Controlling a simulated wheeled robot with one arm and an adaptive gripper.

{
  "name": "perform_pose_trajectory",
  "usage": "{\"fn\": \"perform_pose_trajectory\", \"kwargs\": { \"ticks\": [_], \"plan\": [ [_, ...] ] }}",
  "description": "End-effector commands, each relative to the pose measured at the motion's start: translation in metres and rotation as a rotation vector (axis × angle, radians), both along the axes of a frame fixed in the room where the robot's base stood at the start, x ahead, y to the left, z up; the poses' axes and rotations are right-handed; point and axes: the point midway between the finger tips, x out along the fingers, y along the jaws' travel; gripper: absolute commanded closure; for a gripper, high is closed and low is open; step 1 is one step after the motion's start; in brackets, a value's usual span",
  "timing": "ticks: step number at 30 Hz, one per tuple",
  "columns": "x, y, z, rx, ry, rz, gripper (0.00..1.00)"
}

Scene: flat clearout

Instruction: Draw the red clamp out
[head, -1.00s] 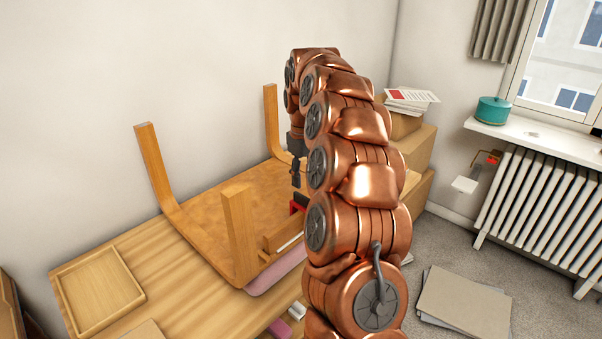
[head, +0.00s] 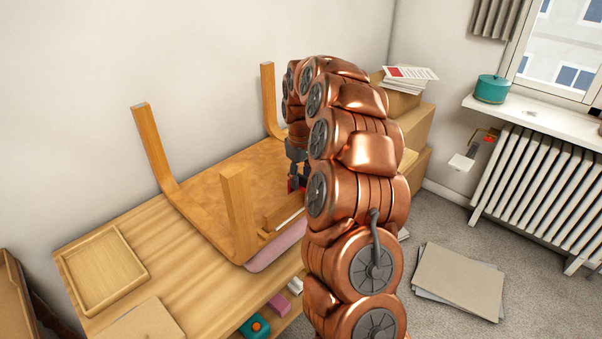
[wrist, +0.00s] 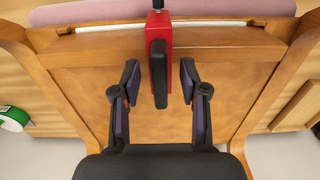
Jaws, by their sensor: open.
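The red clamp (wrist: 169,25) sits over the front rail of an upturned wooden table (wrist: 85,55), with a black bar along it, in the wrist view. My gripper (wrist: 158,84) is open, with one finger on each side of the clamp's near end and gaps visible on both sides. In the head view my gripper (head: 298,172) is low over the upturned table (head: 215,195), and only a little red of the clamp (head: 292,187) shows; the gripper and arm hide the rest.
The upturned table's legs (head: 238,212) stand up around the work area. A pink cushion-like slab (head: 275,247) lies along its front. A wooden tray (head: 103,270) is at left, and cardboard boxes (head: 412,125) stand behind my arm.

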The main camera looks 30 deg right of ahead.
Motion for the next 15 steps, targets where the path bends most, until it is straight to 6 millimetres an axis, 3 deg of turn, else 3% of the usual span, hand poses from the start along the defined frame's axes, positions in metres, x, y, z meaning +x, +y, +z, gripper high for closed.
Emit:
{"fn": "perform_pose_trajectory", "kwargs": {
  "ticks": [4, 15],
  "plan": [
    [0.0, -0.0001, 0.0002, 0.0, 0.0, 0.0, 0.57],
    [0.0, 0.0002, 0.0001, 0.0, 0.0, 0.0, 0.96]
  ]
}}
